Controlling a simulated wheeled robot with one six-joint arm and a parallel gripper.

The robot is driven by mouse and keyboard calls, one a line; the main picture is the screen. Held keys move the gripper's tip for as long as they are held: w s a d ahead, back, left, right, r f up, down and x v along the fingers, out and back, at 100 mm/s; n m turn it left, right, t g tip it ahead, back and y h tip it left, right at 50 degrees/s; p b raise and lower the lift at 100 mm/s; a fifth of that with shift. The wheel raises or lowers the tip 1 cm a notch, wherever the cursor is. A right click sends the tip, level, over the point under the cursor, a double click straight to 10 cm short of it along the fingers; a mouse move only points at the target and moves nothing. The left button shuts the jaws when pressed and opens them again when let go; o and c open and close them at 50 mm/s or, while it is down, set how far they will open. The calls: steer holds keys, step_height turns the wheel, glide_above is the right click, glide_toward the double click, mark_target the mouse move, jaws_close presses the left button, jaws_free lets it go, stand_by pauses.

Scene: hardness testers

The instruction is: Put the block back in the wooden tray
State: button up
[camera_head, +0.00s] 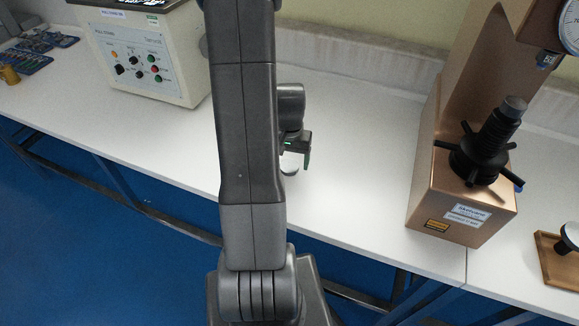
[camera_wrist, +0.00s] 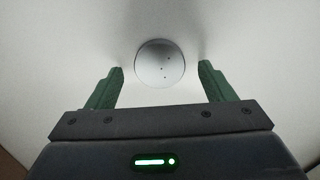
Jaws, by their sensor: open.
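The block (camera_wrist: 160,66) is a round, pale grey disc with several small dark dots on its face. In the wrist view it lies between and slightly beyond the two green fingertips, with gaps on both sides. In the head view the block (camera_head: 290,164) is partly hidden behind my gripper and arm, on the white bench. My gripper (camera_head: 297,152) is open and empty, just above the block. The wooden tray (camera_head: 546,262) is at the far right edge of the head view, partly cut off, with a dark and pale round-topped object in it.
A copper-coloured hardness tester (camera_head: 440,195) stands between my gripper and the tray. A cream machine with a control panel (camera_head: 140,55) stands at the back left. Small items lie at the far left. The white bench (camera_head: 365,150) is clear around the block.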

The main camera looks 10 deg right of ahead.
steer(key=shift+f, duration=0.35)
steer(key=c, duration=1.4)
